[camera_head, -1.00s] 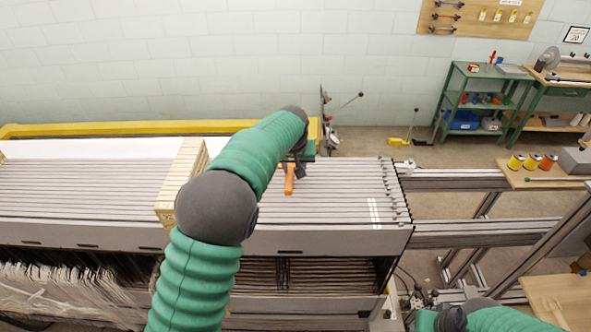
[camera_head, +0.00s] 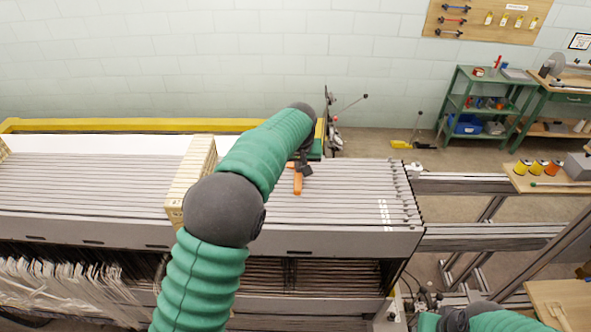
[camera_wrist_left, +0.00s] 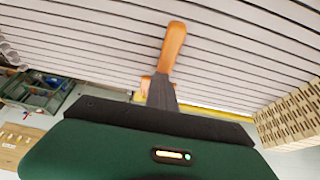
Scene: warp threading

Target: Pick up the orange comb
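The orange comb (camera_head: 298,184) is at the slatted top of the loom (camera_head: 340,195), right of the cream block. In the left wrist view its orange handle (camera_wrist_left: 174,42) sticks out past a dark finger, and a small orange piece shows on the finger's other side. My left gripper (camera_head: 303,168) is at the comb, its dark fingers overlapping the comb's middle. The near finger (camera_wrist_left: 161,92) hides the far one, so I cannot tell whether they grip it. My right gripper (camera_head: 425,299) is small and partly hidden at the lower right, away from the comb.
A cream slatted block (camera_head: 190,178) stands on the loom top left of my left arm. A yellow beam (camera_head: 130,125) runs along the back. Metal rails (camera_head: 480,235) extend right. Thread spools (camera_head: 538,167) sit on a wooden shelf, and a green cart (camera_head: 485,100) stands behind.

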